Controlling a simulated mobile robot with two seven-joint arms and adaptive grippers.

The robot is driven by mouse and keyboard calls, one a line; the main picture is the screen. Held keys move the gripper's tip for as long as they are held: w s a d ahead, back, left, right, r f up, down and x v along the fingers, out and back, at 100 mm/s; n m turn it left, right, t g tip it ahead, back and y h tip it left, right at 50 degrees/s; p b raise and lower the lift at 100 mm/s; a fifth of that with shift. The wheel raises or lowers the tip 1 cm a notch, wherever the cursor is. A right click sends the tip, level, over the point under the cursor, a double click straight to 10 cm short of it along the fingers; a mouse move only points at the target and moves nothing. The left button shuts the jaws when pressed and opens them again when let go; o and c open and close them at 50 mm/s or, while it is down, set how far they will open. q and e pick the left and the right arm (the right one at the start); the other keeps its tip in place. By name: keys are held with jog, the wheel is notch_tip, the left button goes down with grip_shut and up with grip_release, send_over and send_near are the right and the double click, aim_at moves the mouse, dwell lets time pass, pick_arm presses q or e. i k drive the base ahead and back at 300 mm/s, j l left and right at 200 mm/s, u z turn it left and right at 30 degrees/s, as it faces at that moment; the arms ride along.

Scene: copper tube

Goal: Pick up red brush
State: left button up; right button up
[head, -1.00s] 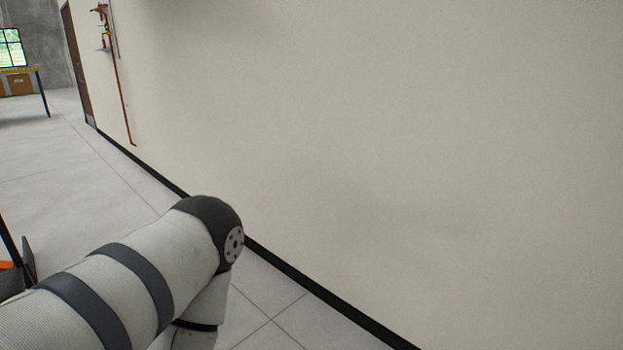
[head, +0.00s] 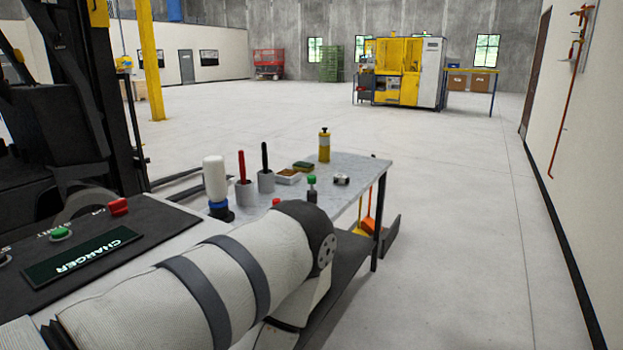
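A red upright handle (head: 242,166), likely the red brush, stands in a whitish cup (head: 247,194) on the grey table (head: 350,165). Its lower end is hidden inside the cup. A black handle (head: 265,157) stands in a similar cup (head: 266,181) just right of it. A large white arm link of mine crosses the lower left and middle of the head view, in front of the table's near part. Neither of my grippers is in view.
A white bottle (head: 215,178) stands left of the red handle. A yellow bottle (head: 324,146) and a small green-topped bottle (head: 311,187) stand farther right. A charger panel (head: 81,257) fills the lower left. Open floor (head: 455,220) lies right of the table.

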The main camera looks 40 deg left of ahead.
aim_at(243, 169)
jog(key=i+l+u, duration=0.15)
jog(key=i+u, duration=0.35)
jog(key=i+l+u, duration=0.3)
jog(key=i+u, duration=0.15)
jog(key=i+l+u, duration=0.5)
